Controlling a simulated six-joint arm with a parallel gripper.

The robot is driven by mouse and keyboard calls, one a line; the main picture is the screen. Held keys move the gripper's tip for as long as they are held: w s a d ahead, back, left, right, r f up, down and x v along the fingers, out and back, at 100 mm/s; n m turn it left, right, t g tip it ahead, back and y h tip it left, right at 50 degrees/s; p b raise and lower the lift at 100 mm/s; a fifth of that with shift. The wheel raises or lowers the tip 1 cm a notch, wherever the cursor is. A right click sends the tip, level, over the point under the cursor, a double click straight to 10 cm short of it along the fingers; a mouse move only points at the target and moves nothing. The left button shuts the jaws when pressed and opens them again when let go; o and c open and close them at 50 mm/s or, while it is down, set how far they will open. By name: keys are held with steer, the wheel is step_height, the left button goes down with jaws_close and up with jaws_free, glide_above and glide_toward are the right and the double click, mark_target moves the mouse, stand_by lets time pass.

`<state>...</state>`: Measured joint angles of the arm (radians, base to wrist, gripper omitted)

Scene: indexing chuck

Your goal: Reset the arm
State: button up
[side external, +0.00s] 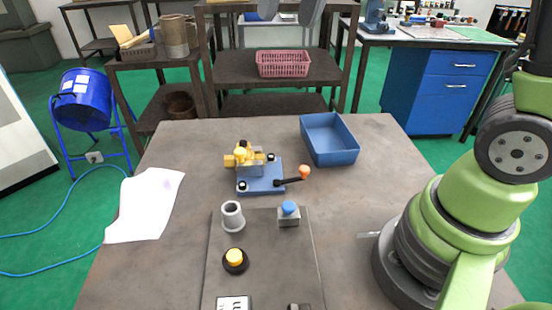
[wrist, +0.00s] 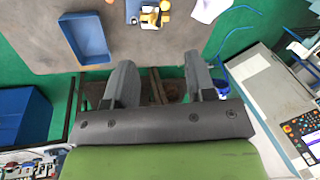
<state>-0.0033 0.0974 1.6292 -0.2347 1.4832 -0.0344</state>
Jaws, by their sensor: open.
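My gripper (wrist: 161,88) shows in the wrist view with its two grey fingers wide apart and nothing between them. The chuck fixture (side external: 261,174) has a blue base, a yellow and clear clamp part, and a lever with an orange knob (side external: 304,172). Part of the fixture (wrist: 152,14) shows at the top of the wrist view, apart from my fingers.
A blue bin (side external: 329,140) stands at the table's back, empty as far as I see. A grey mat (side external: 265,270) holds a grey ring-shaped cylinder (side external: 232,216), a blue-topped block (side external: 289,214) and a yellow button (side external: 235,258). White paper (side external: 145,205) lies left. Shelves (side external: 275,98) stand behind.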

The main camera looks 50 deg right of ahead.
steer(key=s+f+t, duration=0.1)
steer(key=s+t, duration=0.1)
steer(key=s, duration=0.5)
steer(key=s+f+n+t, duration=0.1)
steer(key=s+t, duration=0.2)
steer(key=s, duration=0.3)
steer(key=shift+s+d+f, duration=0.25)
steer(key=shift+s, duration=0.15)
